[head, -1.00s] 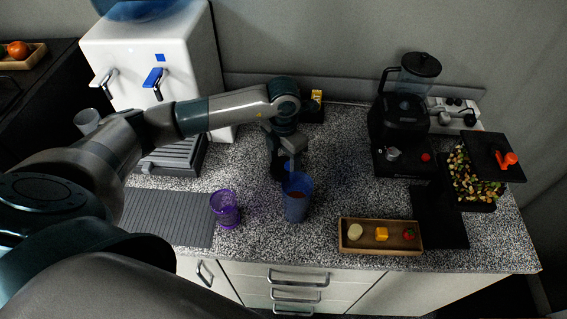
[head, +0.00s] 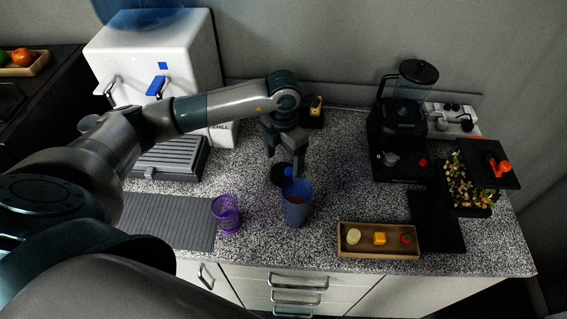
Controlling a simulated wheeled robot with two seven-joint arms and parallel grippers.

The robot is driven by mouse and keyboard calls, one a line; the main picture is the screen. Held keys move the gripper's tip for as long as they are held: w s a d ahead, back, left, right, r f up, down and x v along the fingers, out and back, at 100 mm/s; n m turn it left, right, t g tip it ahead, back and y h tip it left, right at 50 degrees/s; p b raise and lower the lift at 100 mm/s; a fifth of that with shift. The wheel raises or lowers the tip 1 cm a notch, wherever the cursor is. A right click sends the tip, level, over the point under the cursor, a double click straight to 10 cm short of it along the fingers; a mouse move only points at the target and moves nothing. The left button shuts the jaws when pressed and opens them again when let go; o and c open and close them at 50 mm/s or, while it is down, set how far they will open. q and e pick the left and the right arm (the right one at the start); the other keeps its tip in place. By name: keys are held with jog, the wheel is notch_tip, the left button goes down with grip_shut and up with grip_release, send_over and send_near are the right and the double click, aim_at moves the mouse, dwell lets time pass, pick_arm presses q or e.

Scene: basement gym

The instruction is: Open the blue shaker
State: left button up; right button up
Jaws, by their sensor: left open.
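My right gripper is not in view.
A purple cup (head: 227,214) stands left of the shaker, by a grey ribbed mat (head: 165,220). A wooden tray (head: 378,252) with small food pieces is at the front right. A black blender (head: 398,140) and a container of chopped food (head: 468,190) stand further right.

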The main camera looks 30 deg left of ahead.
aim_at(284, 172)
pick_arm(q)
notch_tip(284, 172, up, 8)
jog(key=p, duration=0.3)
dwell(0.6)
